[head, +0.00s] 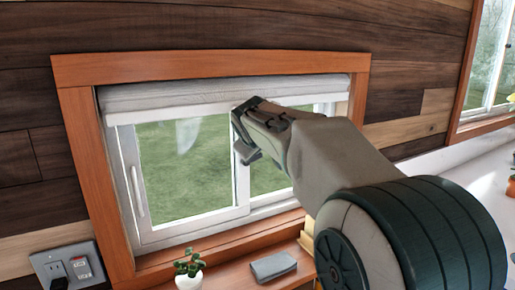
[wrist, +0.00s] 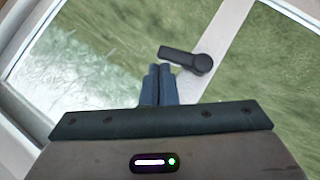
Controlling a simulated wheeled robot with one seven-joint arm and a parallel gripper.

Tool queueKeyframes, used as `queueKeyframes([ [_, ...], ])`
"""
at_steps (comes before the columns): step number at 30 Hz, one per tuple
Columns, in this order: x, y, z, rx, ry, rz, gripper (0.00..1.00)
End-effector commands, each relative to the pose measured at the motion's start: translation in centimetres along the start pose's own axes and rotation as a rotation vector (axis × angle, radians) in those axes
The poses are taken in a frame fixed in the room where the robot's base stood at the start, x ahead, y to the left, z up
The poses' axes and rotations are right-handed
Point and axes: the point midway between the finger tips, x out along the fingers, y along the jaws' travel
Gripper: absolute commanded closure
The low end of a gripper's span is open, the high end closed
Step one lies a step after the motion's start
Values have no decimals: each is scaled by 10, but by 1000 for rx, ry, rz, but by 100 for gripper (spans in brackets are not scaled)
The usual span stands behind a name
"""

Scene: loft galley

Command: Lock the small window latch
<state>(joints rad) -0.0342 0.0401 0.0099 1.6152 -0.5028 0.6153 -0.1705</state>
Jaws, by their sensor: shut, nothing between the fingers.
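The small window (head: 185,165) has a white frame with two panes, set in an orange-brown wood surround. The dark latch (wrist: 188,59) shows in the wrist view on the white middle bar (wrist: 222,50). Its round hub sits on the bar and its lever points left over the glass. My gripper (wrist: 160,70) is shut and empty, with its fingertips just below the lever in the picture. I cannot tell whether they touch it. In the head view my gripper (head: 245,150) is in front of the middle bar and hides the latch.
A rolled white blind (head: 210,93) hangs along the window top. A white handle (head: 138,190) is on the left frame. A wall outlet (head: 68,268) is at lower left.

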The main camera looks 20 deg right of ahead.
Motion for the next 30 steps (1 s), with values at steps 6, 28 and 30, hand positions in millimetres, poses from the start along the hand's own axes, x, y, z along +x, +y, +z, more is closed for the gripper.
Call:
queueKeyframes([
  [6, -2, 2, -1, 1, -1, 1, 100],
  [28, -12, 12, -12, 2, 8, 5, 100],
  [30, -12, 12, -13, 3, 9, 5, 100],
])
